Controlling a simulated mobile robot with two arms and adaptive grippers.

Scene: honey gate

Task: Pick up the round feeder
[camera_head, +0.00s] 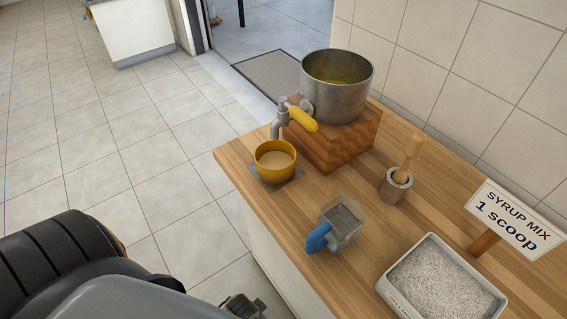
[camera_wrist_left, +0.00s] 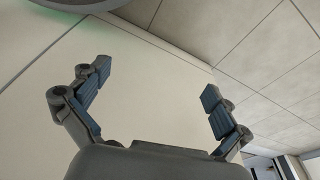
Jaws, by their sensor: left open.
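The round feeder appears to be the yellow round cup (camera_head: 275,161) with pale tan content. It stands upright on a small grey square plate (camera_head: 285,182) at the counter's left edge, under the tap (camera_head: 283,118) of the metal pot. My left gripper (camera_wrist_left: 157,83) is open and empty in the left wrist view, its two blue-padded fingers wide apart. No feeder shows between them. In the head view only a dark piece of my arm shows at the bottom edge, well apart from the cup. My right gripper is not in view.
The metal pot (camera_head: 337,88) stands on a wooden block (camera_head: 334,147) behind the cup. A clear scoop with a blue handle (camera_head: 319,238), a mortar with pestle (camera_head: 397,186), a white tray (camera_head: 388,287) of grains and a sign (camera_head: 514,221) share the wooden counter (camera_head: 284,235).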

